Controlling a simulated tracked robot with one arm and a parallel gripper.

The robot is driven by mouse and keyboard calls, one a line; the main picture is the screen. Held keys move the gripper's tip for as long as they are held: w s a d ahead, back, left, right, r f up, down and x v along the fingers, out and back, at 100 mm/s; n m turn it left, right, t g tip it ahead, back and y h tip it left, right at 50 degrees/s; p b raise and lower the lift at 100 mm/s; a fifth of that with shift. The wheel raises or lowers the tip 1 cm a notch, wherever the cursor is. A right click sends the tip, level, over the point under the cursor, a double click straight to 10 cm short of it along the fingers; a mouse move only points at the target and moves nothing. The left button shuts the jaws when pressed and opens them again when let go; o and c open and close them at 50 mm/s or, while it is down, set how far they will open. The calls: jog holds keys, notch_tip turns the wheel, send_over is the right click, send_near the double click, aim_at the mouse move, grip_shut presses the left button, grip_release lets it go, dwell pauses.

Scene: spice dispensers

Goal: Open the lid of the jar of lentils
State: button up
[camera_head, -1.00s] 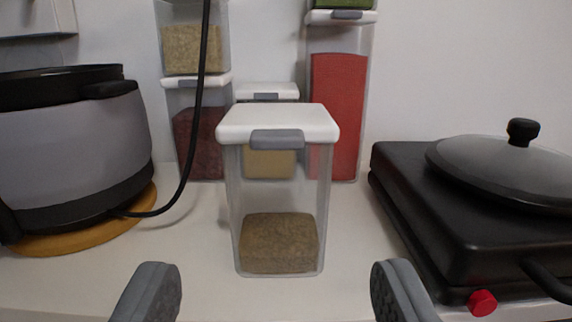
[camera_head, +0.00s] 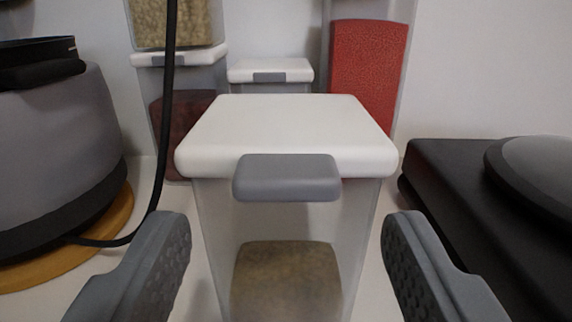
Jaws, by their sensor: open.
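The jar of lentils (camera_head: 287,285) stands upright on the white counter, in the middle of the view. It is clear and square, with brown contents low inside. Its white lid (camera_head: 287,130) is on, with a grey latch tab (camera_head: 287,177) on the front edge facing me. My gripper (camera_head: 288,235) is open and empty, one finger to the left of the jar and one to the right. Gaps show between the fingers and the jar in the picture. The jar's base is cut off by the lower edge.
A grey pot (camera_head: 55,150) on a wooden board (camera_head: 65,260) stands at left, with a black cable (camera_head: 165,120) hanging beside it. A black hotplate (camera_head: 450,190) with a dark lidded pan is at right. More stacked dispensers, one with red contents (camera_head: 366,75), stand behind.

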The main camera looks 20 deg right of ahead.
aim_at(286, 133)
jog(key=shift+x, duration=1.15)
jog(key=c, duration=0.8)
jog(key=shift+a, duration=0.1)
jog(key=shift+r, duration=0.1)
